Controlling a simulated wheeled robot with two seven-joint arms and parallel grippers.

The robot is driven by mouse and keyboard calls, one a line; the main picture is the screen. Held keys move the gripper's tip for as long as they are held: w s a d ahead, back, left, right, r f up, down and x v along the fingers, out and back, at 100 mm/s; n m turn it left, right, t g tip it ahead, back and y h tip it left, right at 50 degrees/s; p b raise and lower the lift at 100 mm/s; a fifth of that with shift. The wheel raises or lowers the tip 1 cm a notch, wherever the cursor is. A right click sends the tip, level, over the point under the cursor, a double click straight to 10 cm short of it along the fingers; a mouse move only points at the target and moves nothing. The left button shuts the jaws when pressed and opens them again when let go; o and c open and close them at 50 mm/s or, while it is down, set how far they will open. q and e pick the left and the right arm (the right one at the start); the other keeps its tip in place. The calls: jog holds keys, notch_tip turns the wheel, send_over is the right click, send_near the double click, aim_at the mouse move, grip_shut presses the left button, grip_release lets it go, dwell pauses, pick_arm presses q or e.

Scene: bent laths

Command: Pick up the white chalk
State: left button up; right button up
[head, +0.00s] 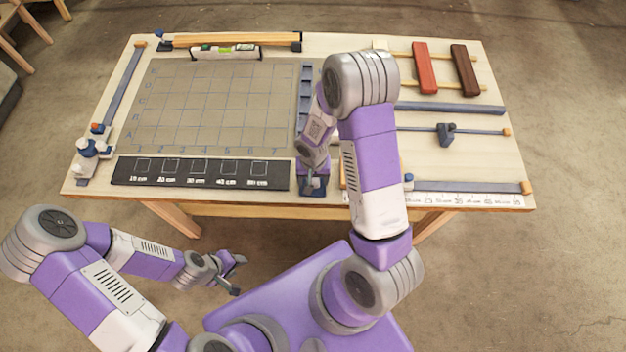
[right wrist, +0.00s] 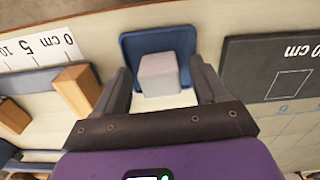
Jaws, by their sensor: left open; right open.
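The white chalk (right wrist: 158,74) shows in the right wrist view as a short pale grey-white block on a small blue tray (right wrist: 130,48). My right gripper (right wrist: 160,80) is open, with one finger on each side of the chalk; I cannot tell whether either finger touches it. In the head view my right gripper (head: 313,182) is low at the table's front edge, over the blue tray (head: 312,192), and hides the chalk there. My left gripper (head: 237,273) is open and empty, in front of the table and away from it.
A black board with marked squares (head: 200,173) lies left of the tray, before a grey grid mat (head: 215,105). A ruler (head: 470,199) and a wooden block (right wrist: 77,87) are on the other side. Red (head: 424,68) and brown (head: 464,70) bars lie at the back right.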

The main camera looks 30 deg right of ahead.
jog(key=c, duration=1.1)
jog(key=shift+r, duration=0.1)
notch_tip(320, 180, up, 10)
jog(key=shift+f+p, duration=0.1)
jog(key=shift+p, duration=0.4)
jog(key=o, duration=0.5)
jog(key=c, duration=0.3)
